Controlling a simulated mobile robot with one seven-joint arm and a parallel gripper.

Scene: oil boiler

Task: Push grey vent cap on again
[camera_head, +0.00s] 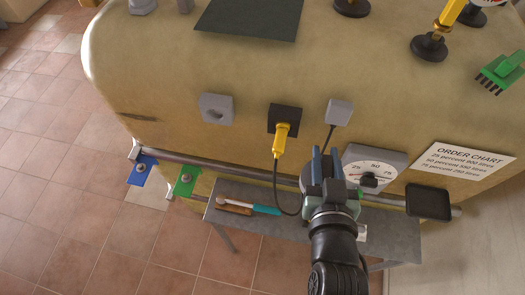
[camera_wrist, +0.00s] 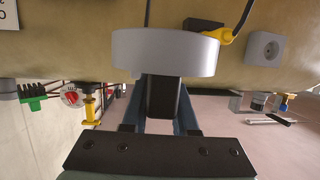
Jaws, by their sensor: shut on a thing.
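The grey vent cap (camera_wrist: 165,52) is a thick round disc in the wrist view, with a dark grip (camera_wrist: 165,98) on its near side. My gripper (camera_wrist: 164,112) is shut on that grip, with a blue finger on each side. The cap is in front of the boiler wall; I cannot tell whether it touches. A grey square fitting with a round hole (camera_head: 216,108) is on the boiler, left of the yellow plug (camera_head: 282,138).
A small grey block (camera_head: 340,111) with a dark cable is above my gripper. The gauge (camera_head: 374,165) and order chart (camera_head: 460,159) are to the right. A pipe rail (camera_head: 237,171) crosses the front above a grey bench (camera_head: 226,191) holding a teal-handled tool (camera_head: 266,210).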

